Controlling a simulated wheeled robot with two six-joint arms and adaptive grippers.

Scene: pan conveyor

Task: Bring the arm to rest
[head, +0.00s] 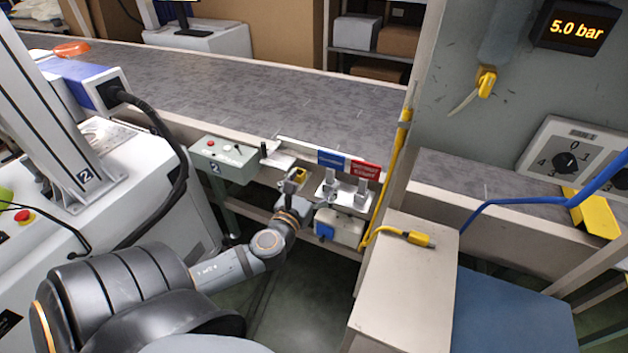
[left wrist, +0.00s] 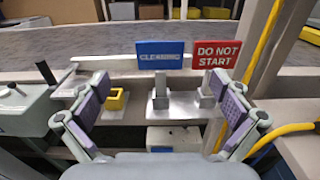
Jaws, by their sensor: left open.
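My left arm (head: 230,265) reaches from the lower left of the head view toward the conveyor's front edge. My left gripper (head: 294,180) is at its end, in front of the sign holders. In the left wrist view my left gripper (left wrist: 168,92) has its two purple-padded fingers wide apart with nothing between them. A blue CLEANING sign (left wrist: 160,54) and a red DO NOT START sign (left wrist: 216,54) stand upright in grey holders beyond the fingers. The same blue sign (head: 333,160) and red sign (head: 364,169) show in the head view. My right gripper is not in view.
A small yellow holder (left wrist: 117,98) stands left of the signs. A grey control box (head: 223,160) sits to the left, near a white machine (head: 130,190). A yellow hose (head: 397,150) and a beige cabinet (head: 405,285) are to the right.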

